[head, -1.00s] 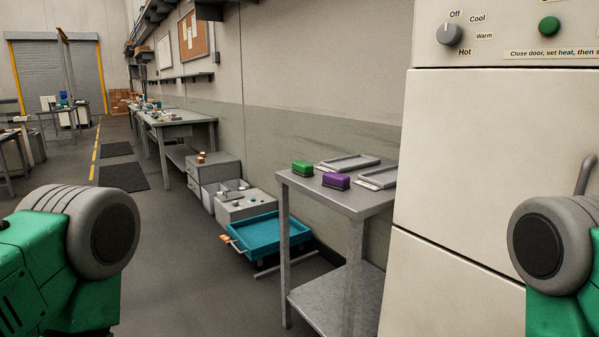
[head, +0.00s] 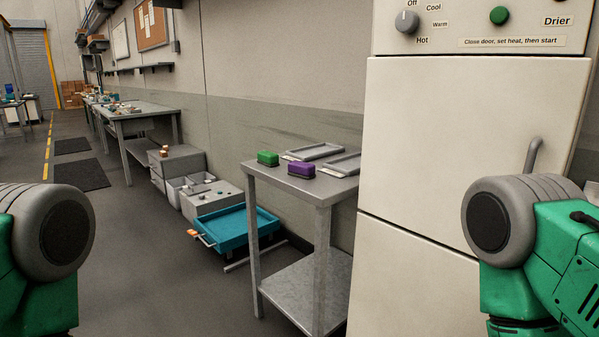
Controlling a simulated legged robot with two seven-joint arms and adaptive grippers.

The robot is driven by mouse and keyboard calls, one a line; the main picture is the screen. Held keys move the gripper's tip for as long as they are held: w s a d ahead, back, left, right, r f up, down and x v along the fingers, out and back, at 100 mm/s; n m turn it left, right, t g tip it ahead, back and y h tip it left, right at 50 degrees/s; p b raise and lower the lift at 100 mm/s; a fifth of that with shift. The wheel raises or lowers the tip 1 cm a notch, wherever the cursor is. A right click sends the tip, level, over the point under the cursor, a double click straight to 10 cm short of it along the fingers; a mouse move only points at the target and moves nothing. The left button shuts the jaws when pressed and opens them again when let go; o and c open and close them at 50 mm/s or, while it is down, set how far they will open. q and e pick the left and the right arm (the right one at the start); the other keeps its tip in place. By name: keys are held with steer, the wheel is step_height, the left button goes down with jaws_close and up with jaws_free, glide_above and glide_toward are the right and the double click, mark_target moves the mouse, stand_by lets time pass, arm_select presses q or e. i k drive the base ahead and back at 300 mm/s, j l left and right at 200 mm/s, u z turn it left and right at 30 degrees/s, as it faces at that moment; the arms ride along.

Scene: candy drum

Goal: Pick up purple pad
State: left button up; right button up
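The purple pad (head: 302,170) is a small block with a dark base. It sits on the top of a grey metal side table (head: 325,190), near the table's front edge. A green pad (head: 268,158) of similar shape sits to its left on the same top. Parts of my two green and grey arms show at the left and right edges of the head view. Neither gripper is in the picture.
Two grey trays, a far one (head: 315,151) and a near one (head: 343,166), lie behind the pads. A tall white drier (head: 465,150) stands right of the table. A blue cart (head: 240,228) and grey boxes stand left of it.

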mark_target(306, 171)
steer(key=k+l+z, duration=0.1)
steer(key=z, duration=2.15)
steer(key=u, duration=1.7)
steer(key=i+j+z, duration=0.45)
steer(key=i+j, duration=0.3)
